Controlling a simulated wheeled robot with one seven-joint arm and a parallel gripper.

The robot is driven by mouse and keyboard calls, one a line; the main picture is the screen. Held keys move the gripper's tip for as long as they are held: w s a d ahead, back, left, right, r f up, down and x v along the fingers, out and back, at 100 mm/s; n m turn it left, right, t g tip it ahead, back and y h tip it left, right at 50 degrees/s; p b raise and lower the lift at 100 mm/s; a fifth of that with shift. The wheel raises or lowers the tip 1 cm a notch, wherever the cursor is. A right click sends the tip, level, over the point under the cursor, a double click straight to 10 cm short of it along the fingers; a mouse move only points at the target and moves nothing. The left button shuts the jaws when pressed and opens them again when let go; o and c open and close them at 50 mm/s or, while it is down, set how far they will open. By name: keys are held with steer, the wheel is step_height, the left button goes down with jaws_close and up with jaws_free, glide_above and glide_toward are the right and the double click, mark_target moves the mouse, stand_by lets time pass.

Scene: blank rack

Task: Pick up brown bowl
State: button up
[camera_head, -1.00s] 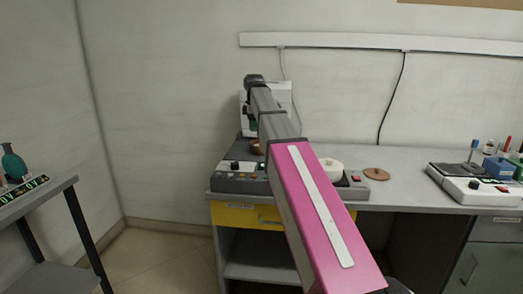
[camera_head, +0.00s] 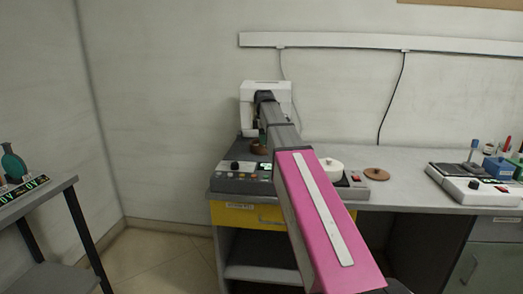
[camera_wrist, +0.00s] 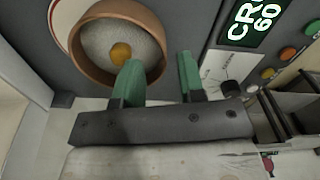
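The brown bowl (camera_wrist: 76,50) is in the upper left of the wrist view, with a pale speckled inside and a small orange-yellow round spot or object (camera_wrist: 121,53) in it. In the head view the bowl (camera_head: 258,149) is small and partly hidden by my arm, on the equipment at the bench's left end. In the wrist view the left finger overlaps the bowl's lower right rim; the right finger is outside the bowl. I cannot tell whether the finger touches it.
A grey control panel (camera_head: 240,182) with knobs and a display is in front of the bowl. A white machine (camera_head: 280,93) stands behind. A white round lidded item (camera_head: 328,165) and a brown disc (camera_head: 376,174) are to the right. Bench space lies beyond the disc.

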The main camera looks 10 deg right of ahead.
step_height(320, 180, down, 4)
steer(key=shift+s+a+r, duration=0.1)
jaws_close()
steer(key=shift+r, duration=0.15)
